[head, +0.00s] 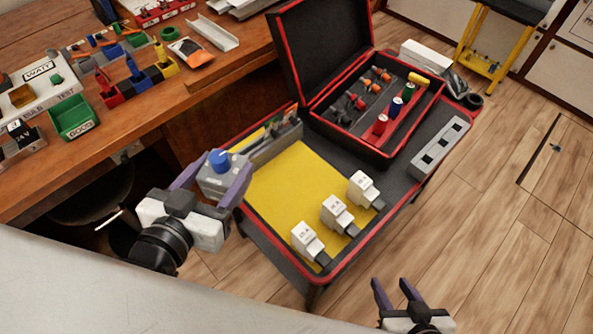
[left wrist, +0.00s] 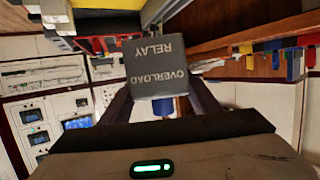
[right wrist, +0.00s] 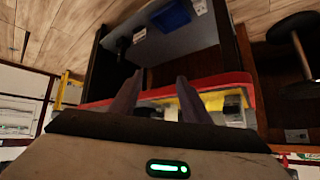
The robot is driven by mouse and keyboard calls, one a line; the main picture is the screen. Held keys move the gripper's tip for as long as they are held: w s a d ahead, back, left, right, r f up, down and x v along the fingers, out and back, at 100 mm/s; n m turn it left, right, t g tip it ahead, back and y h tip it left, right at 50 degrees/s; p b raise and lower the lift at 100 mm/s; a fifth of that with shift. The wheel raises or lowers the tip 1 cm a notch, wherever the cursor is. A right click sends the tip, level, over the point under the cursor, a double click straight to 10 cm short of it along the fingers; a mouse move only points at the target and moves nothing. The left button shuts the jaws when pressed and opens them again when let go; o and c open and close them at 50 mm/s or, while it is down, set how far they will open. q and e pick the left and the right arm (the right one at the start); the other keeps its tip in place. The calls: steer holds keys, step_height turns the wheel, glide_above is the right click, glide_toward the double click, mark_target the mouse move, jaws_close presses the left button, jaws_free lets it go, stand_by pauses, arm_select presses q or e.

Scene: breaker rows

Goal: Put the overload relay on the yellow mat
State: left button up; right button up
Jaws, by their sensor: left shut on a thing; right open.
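The overload relay (head: 221,178) is a grey box with a blue knob on top. My left gripper (head: 212,190) is shut on it and holds it up, at the left edge of the yellow mat in the head view. In the left wrist view the overload relay (left wrist: 157,68) shows its label between the fingers. The yellow mat (head: 285,190) lies in a red-edged tray on a stand. My right gripper (head: 398,296) is open and empty, low at the bottom of the head view, apart from the tray. It also shows in the right wrist view (right wrist: 156,100).
Three white breakers (head: 337,213) stand along the mat's near right side. An open black case (head: 330,105) with coloured parts sits behind the mat. A grey slotted strip (head: 440,147) lies at right. The wooden bench (head: 190,115) is at left. The mat's left and middle are clear.

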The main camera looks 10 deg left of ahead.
mark_target(230, 170)
arm_select(q)
steer(key=w+f+m+h+b, duration=0.2)
steer(key=f+b, duration=0.1)
steer(key=w+a+f+h+b, duration=0.1)
steer(key=f+b, duration=0.1)
steer(key=shift+w+m+g+h, duration=0.25)
steer(key=shift+m+g+h, duration=0.05)
steer(key=shift+m+g, duration=0.1)
steer(key=w+d+f+m+g+h+b, duration=0.2)
steer(key=w+d+m+h+b, duration=0.15)
steer(key=w+d+b, duration=0.5)
steer(key=shift+w+d+f+b, duration=0.15)
steer(key=shift+d+f+b, duration=0.4)
steer(key=shift+f, duration=1.3)
steer(key=shift+w+d+f+b, duration=0.15)
steer(key=shift+d+f+b, duration=0.35)
steer(key=shift+f, duration=1.3)
steer(key=shift+w+d+f+b, duration=0.15)
steer(key=shift+d+f+b, duration=0.4)
steer(key=shift+f, duration=1.3)
steer(key=shift+d, duration=0.15)
arm_select(e)
steer(key=a+f+y, duration=0.1)
steer(key=a+f, duration=0.2)
steer(key=f, duration=0.7)
steer(key=shift+w+g, duration=0.3)
steer(key=shift+w, duration=0.15)
steer(key=shift+a, duration=0.1)
